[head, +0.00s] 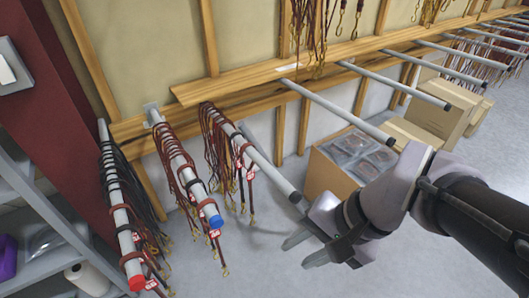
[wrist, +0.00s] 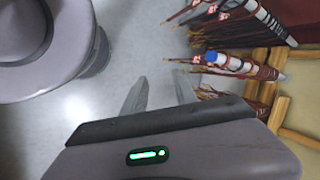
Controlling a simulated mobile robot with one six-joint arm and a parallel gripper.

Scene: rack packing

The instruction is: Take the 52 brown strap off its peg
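Brown straps with red number tags hang on three pegs at the left of the head view. The numbers are too small to read surely. The blue-tipped peg (head: 176,158) carries brown straps (head: 165,150), with tags below its tip. The dark-tipped peg (head: 262,163) carries more brown straps (head: 213,140). The red-tipped peg (head: 122,215) holds black and brown straps. My gripper (head: 300,251) is open and empty, right of and apart from these pegs. In the wrist view its fingers (wrist: 160,92) are spread, with the blue tip (wrist: 211,56) to their upper right.
Bare grey pegs (head: 335,108) stick out along the wooden rail to the right. An open cardboard box (head: 323,174) with wrapped packs stands behind my gripper. A grey shelf (head: 45,212) stands at the left. The floor between my gripper and the straps is clear.

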